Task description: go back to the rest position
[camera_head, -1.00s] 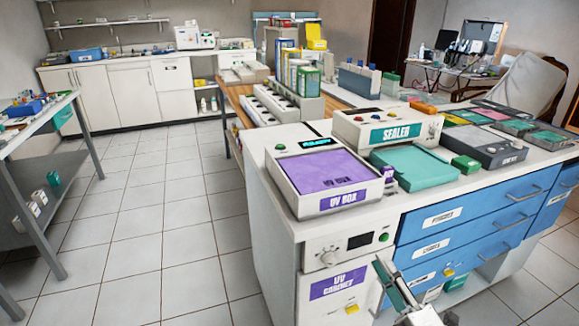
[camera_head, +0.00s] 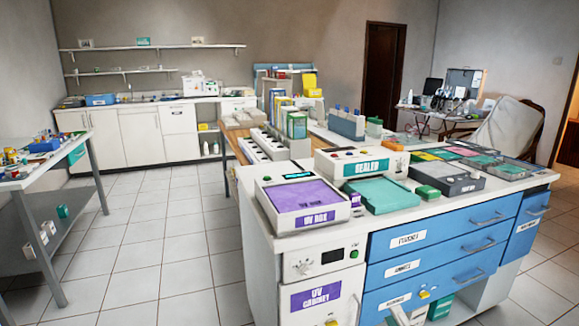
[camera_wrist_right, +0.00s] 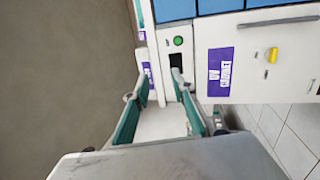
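My right gripper (camera_wrist_right: 163,86) shows in the right wrist view with its two green-padded fingers spread apart and nothing seen between them. Beyond the fingertips is the front of the white UV cabinet (camera_wrist_right: 250,55) with its purple label. In the head view only a small tip of the right gripper (camera_head: 401,315) shows at the bottom edge, in front of the blue drawers. My left gripper is not in view.
The UV box (camera_head: 303,202) and the sealer (camera_head: 362,166) stand on the white counter. Blue drawers (camera_head: 430,255) are closed below. A side table (camera_head: 75,148) stands at left. The tiled floor (camera_head: 165,235) between is clear.

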